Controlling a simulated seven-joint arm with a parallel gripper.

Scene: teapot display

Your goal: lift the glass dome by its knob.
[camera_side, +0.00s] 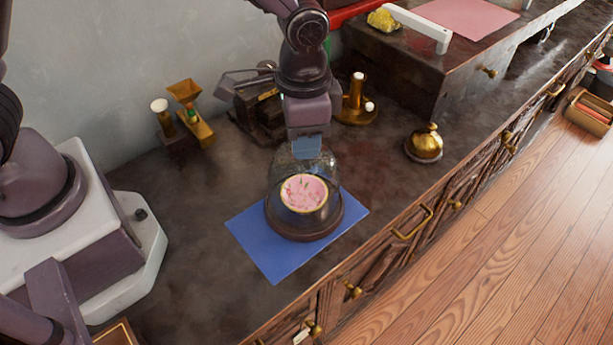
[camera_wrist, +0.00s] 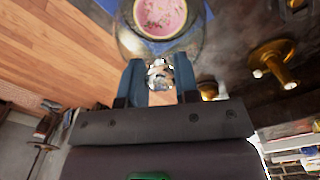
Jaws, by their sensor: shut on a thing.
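The clear glass dome (camera_side: 290,166) stands over a pink patterned dish with a gold rim (camera_side: 304,193) on a round dark base (camera_side: 306,232). The base rests on a blue mat (camera_side: 262,255). My gripper (camera_side: 307,147) is directly above the dome, pointing down. In the wrist view, its two blue fingers (camera_wrist: 158,75) are shut on the shiny knob (camera_wrist: 158,74) at the dome's top. The dome (camera_wrist: 122,38) and pink dish (camera_wrist: 160,15) also show there. In the side view the fingers hide the knob. I cannot tell any gap between dome and base.
A brass bell-like object (camera_side: 424,146) stands to the right on the dark counter. Brass and dark instruments (camera_side: 190,115) stand behind. A raised dark cabinet (camera_side: 395,75) is at the back right. The counter's front edge drops to the wooden floor (camera_side: 480,255).

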